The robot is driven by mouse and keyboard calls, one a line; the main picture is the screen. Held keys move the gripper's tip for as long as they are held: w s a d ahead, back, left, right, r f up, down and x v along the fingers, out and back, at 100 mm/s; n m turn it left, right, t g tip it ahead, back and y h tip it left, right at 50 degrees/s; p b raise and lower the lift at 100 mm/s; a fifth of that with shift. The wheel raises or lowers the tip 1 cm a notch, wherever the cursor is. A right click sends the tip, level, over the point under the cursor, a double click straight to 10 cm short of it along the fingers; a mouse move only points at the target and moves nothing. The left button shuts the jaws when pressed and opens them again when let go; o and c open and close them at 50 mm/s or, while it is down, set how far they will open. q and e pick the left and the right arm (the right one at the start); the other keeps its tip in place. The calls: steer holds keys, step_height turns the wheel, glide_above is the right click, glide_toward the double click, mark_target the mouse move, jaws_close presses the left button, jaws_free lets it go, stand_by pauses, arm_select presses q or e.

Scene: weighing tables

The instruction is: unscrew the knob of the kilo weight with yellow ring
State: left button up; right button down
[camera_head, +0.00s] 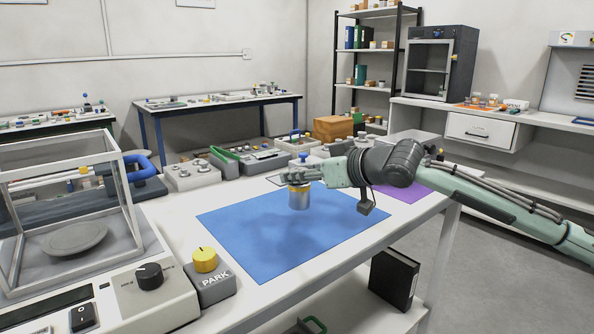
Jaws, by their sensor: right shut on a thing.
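The kilo weight (299,201) is a silver cylinder with a yellow ring (299,187) near its top. It is upright over the blue mat (250,250), and I cannot tell whether its base touches the mat. My right gripper (298,177) reaches in from the right and is shut at the top of this weight, on its knob. The fingers hide the knob, so I cannot tell how far it is screwed in. My left gripper is not in view.
A glass-walled balance (150,290) with a round pan (74,239) stands at the left. A grey PARK block (212,285) with a yellow knob (205,260) sits beside it. A purple mat (405,190) lies right of the blue mat. Cases and trays line the table's back edge.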

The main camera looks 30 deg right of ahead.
mark_target(307, 189)
step_height(307, 189, down, 3)
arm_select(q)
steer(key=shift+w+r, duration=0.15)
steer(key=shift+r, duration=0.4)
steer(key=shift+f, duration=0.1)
arm_select(e)
steer(key=shift+f, duration=0.1)
steer(key=c, duration=1.5)
jaws_free()
steer(key=shift+f, duration=0.3)
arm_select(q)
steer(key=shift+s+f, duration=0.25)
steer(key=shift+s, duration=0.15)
arm_select(e)
steer(key=o, duration=0.5)
steer(key=shift+c, duration=0.2)
steer(key=shift+r, duration=0.15)
